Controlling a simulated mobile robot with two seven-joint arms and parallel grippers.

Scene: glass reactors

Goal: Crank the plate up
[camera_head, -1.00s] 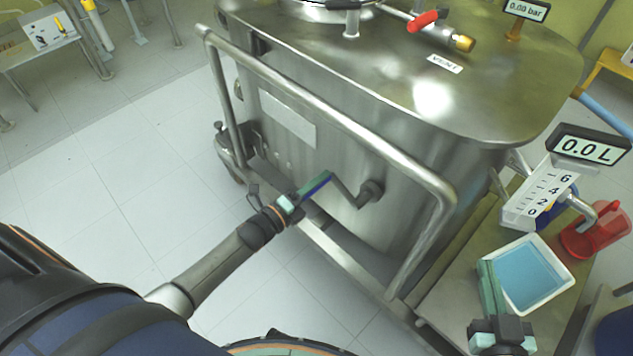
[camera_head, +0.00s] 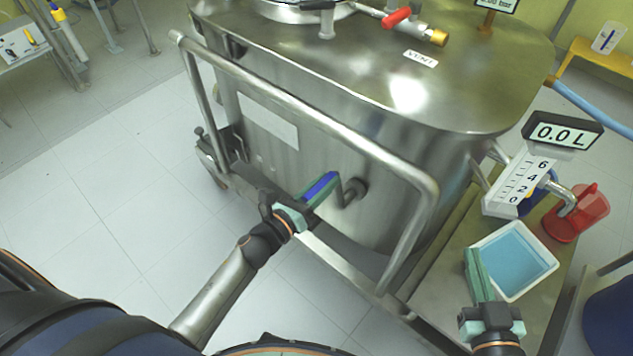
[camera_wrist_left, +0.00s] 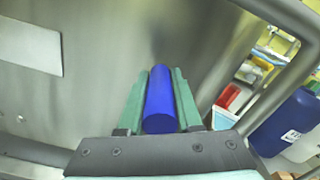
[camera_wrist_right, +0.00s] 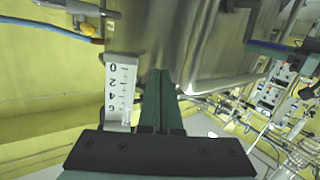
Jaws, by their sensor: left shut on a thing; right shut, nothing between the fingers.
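The crank is on the front of the steel vessel (camera_head: 270,165). Its blue handle (camera_head: 322,188) is held by my left gripper (camera_head: 318,193), and a grey crank arm (camera_head: 350,193) joins it to a hub on the wall. In the left wrist view the blue handle (camera_wrist_left: 160,100) lies between both green fingers. My right gripper (camera_head: 476,262) is shut and empty, over the left edge of the blue-filled tray. In the right wrist view its fingers (camera_wrist_right: 161,90) are together. I cannot make out the plate.
A steel rail (camera_head: 300,112) runs around the vessel's front, near my left arm. At the right are a white tray (camera_head: 541,280), a red jug (camera_head: 580,212), a level scale (camera_head: 520,185) and a display (camera_head: 562,134) reading 0.0 L. Floor at left is clear.

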